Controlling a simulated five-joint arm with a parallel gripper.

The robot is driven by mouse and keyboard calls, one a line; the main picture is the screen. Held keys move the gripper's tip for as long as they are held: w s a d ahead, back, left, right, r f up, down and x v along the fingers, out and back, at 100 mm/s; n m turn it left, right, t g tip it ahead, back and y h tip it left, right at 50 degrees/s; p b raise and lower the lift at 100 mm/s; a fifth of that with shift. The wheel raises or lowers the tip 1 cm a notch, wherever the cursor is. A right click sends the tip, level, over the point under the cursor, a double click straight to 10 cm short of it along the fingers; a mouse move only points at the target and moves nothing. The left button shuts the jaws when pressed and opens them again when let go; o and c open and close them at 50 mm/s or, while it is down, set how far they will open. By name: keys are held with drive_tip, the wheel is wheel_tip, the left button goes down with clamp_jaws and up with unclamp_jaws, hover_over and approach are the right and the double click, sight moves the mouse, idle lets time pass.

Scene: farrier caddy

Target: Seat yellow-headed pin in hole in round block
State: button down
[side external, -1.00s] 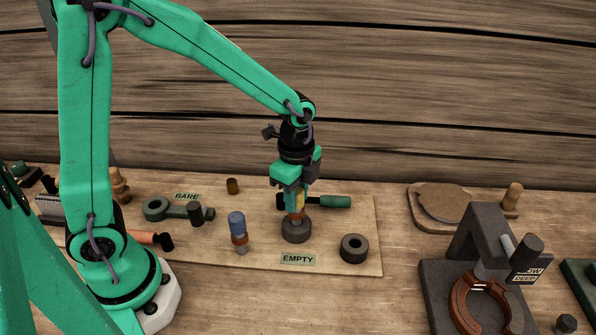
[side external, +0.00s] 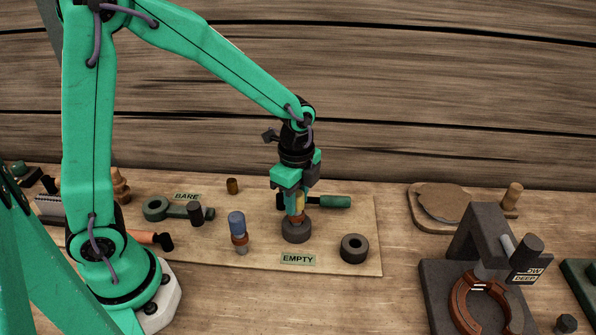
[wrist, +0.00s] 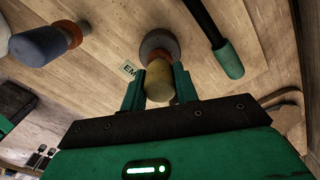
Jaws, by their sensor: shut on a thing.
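My gripper (side external: 296,200) is shut on the yellow-headed pin (side external: 300,203), which has a reddish-brown collar below its head. The pin is upright over the dark round block (side external: 297,232) on the board, just behind the EMPTY label. The collar is close to the block's top, and the pin's lower end is hidden, apparently in the hole. In the wrist view the yellow head (wrist: 159,82) is between the two fingers, with the round block (wrist: 158,43) beyond it.
A second round block with an open hole (side external: 354,248) lies to the right. A blue-headed pin (side external: 238,230) stands to the left. A green-handled tool (side external: 334,202) lies just behind the gripper. A dark press stand (side external: 480,245) is farther right.

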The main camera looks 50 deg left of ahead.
drive_tip(key=shift+f, duration=0.5)
idle(0.8)
drive_tip(key=c, duration=1)
unclamp_jaws()
drive_tip(key=shift+r, duration=3.9)
drive_tip(key=shift+r, duration=0.15)
drive_tip(key=shift+r, duration=2.1)
